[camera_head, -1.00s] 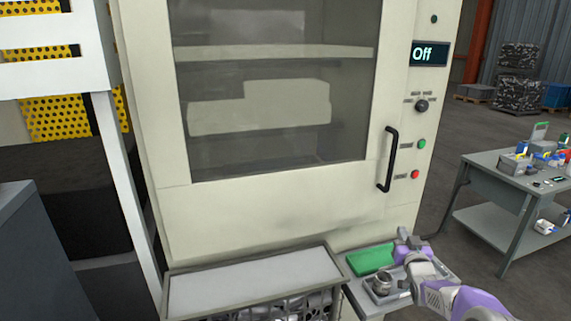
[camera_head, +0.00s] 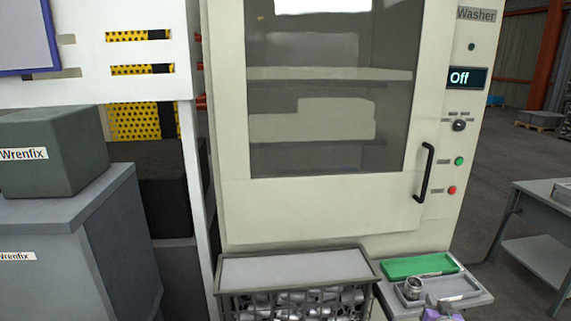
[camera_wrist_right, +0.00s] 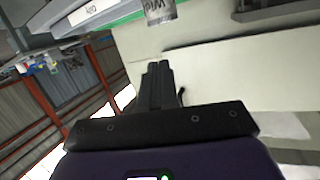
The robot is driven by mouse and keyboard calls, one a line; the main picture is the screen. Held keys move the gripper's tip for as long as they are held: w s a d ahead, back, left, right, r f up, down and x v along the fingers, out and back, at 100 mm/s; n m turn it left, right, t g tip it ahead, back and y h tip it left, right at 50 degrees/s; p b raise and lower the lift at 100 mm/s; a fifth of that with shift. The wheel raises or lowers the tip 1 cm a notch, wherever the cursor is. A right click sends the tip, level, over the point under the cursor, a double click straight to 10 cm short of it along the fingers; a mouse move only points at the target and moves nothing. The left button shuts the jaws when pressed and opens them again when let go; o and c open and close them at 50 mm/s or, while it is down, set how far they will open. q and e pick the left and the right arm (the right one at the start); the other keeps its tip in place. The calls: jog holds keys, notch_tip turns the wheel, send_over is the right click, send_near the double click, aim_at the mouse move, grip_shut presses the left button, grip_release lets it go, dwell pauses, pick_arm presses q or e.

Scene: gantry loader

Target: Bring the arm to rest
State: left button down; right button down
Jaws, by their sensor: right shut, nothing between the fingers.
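My right gripper (camera_wrist_right: 158,75) is shut and empty in the right wrist view, its two dark fingers together. In the head view only a purple part of my right arm shows at the bottom edge, just below the grey tray (camera_head: 462,290). A metal cup-like part (camera_head: 413,288) stands in that tray. In the wrist view a grey cylinder (camera_wrist_right: 160,10) with cut-off lettering lies beyond the fingertips, apart from them. My left gripper is not in view.
The washer (camera_head: 315,210) has its door closed and its display (camera_head: 467,78) reads Off. A green tray (camera_head: 400,268) lies behind the grey one. A wire basket of metal parts (camera_head: 300,300) stands in front of the washer. A grey table (camera_head: 540,205) is at right.

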jog(key=s+a+f+g+y+p, duration=0.15)
jog(key=s+a+f+g, duration=0.25)
jog(key=s+a+f, duration=0.5)
jog(key=s+a+f+g+y, duration=0.3)
jog(key=s+a+f+g, duration=0.15)
jog(key=a+f, duration=0.8)
jog(key=s+a+f+g+y, duration=0.1)
jog(key=s+a+f+g, duration=0.1)
jog(key=s, duration=0.5)
jog(key=s+a+f+g+y, duration=0.1)
jog(key=s+a+f+g, duration=0.1)
jog(key=s+a, duration=0.3)
jog(key=s+a+f+g+y, duration=0.1)
jog(key=s+a+f+g, duration=0.1)
jog(key=s, duration=0.7)
jog(key=shift+s+a+f+n, duration=0.4)
jog(key=shift+a+f, duration=0.2)
jog(key=shift+a, duration=0.4)
jog(key=c, duration=1.8)
grip_release()
jog(key=shift+w, duration=0.1)
